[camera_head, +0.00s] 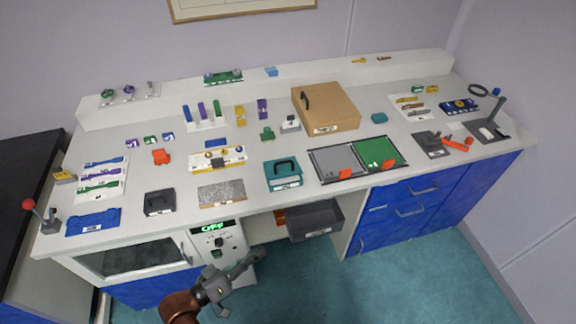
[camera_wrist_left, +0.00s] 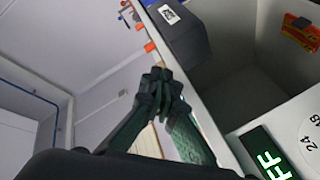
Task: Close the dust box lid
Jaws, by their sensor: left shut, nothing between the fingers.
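I cannot tell for sure which thing is the dust box. Three boxes stand on the bench: a tan box (camera_head: 328,112) with a dark handle, a teal box (camera_head: 284,180) with a dark handle, and a small black box (camera_head: 159,203). All three look shut. A dark grey open-topped bin (camera_head: 315,221) sits under the bench front; it also shows in the left wrist view (camera_wrist_left: 172,42). My left gripper (camera_head: 257,257) is shut and empty, in front of the bench and low, to the left of the bin. Its fingers (camera_wrist_left: 160,84) meet in the wrist view. My right gripper is out of view.
A machine panel with a green display (camera_head: 211,228) is close behind my left gripper. A tray with grey and green halves (camera_head: 336,162) lies at the bench front. Blue cabinets (camera_head: 400,213) stand at the right. The teal floor (camera_head: 360,285) is clear.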

